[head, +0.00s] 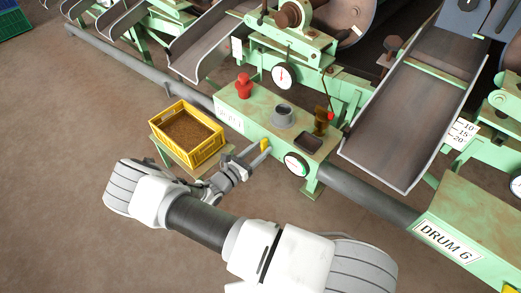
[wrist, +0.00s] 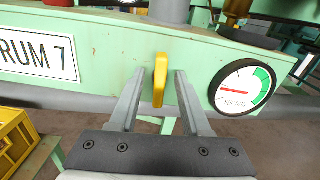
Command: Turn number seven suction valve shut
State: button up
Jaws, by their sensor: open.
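The yellow valve lever (wrist: 160,82) stands upright on the green front panel (wrist: 115,52), between the DRUM 7 plate (wrist: 38,55) and the suction gauge (wrist: 241,88). My gripper (wrist: 160,80) is open, one finger on each side of the lever, with a visible gap on both sides. In the head view my gripper (head: 250,158) reaches the front of the green drum box, and the yellow lever (head: 265,146) shows at its tips. The gauge's red needle points left. The lever's pivot is not clear.
A yellow crate (head: 213,155) of brown material stands on a green stand left of my gripper. A grey pipe (head: 365,196) runs along under the machines. The DRUM 6 box (head: 447,238) is at right. Open floor lies at the left.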

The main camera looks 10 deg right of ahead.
jog(key=shift+d, duration=0.1)
grip_shut()
dwell(0.6)
jog(key=shift+w+a+f+n, duration=0.1)
jog(key=shift+n, duration=2.6)
jog(key=shift+w+a+f+n, duration=0.1)
jog(key=shift+f+n, duration=0.05)
jog(key=shift+n, duration=2.55)
jog(key=shift+w+a+f+n, duration=0.1)
jog(key=shift+n, duration=2.6)
